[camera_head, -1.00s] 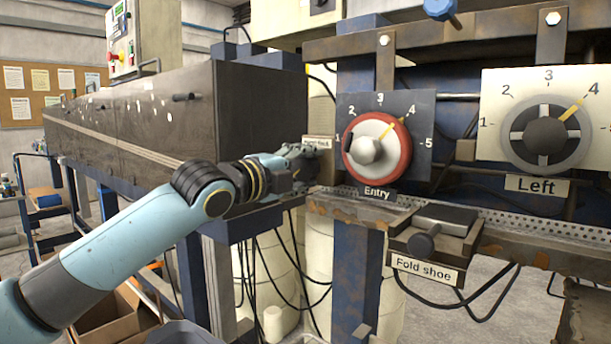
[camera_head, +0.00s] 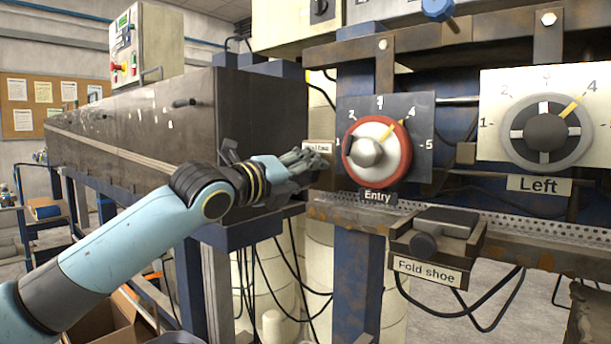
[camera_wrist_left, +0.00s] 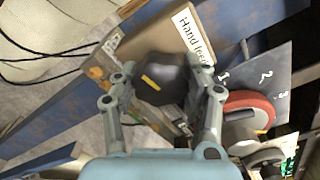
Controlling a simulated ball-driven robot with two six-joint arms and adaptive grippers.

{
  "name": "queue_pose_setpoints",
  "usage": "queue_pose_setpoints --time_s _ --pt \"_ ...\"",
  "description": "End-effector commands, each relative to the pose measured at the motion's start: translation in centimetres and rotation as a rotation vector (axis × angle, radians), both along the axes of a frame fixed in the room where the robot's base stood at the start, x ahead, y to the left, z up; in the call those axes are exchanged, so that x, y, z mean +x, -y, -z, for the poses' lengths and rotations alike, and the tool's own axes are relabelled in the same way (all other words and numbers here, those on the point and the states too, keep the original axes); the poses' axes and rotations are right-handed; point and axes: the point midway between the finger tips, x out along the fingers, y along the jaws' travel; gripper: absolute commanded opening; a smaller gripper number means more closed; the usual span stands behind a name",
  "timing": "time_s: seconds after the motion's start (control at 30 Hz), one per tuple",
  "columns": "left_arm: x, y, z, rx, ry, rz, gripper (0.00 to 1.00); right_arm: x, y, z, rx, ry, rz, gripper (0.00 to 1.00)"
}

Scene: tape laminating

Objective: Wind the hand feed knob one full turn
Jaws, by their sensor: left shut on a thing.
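The hand feed knob (camera_wrist_left: 160,80) is dark and rounded with a yellow mark on its face. It sits between the two fingers of my left gripper (camera_wrist_left: 163,98) in the left wrist view, and the gripper is shut on it. A white "Hand feed" label (camera_wrist_left: 194,36) is on the panel beside the knob. In the head view my left gripper (camera_head: 312,163) reaches to the machine's end, just left of the Entry dial, and hides the knob. The label (camera_head: 319,147) shows partly above the fingers. My right gripper is not in view.
The red-rimmed Entry dial (camera_head: 402,150), its yellow line near 4, is close to the right of my left gripper. The grey Left dial (camera_head: 545,134) is further right. A fold shoe block (camera_head: 445,222) juts out below. Black cables (camera_head: 258,265) hang beneath.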

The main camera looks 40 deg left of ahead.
Motion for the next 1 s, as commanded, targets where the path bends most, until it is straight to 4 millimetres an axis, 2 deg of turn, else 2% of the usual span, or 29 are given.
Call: queue_pose_setpoints --time_s 0.33,0.37,0.53,0.83,1.0 --pt "0.0 0.0 0.4 -0.001 -0.010 -0.001 0.14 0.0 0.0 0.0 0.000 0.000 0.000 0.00" --pt "0.0 0.0 0.5 -0.002 -0.010 -0.001 0.48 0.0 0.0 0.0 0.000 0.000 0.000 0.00" --pt "0.0 0.0 0.3 -0.001 -0.007 -0.001 0.70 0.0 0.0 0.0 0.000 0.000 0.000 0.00" --pt "-0.2 -0.1 0.2 0.001 -0.004 -0.001 0.71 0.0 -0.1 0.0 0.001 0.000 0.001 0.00" --pt "-2.0 -0.2 0.3 0.008 -0.007 -0.001 0.71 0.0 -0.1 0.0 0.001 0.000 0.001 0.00"
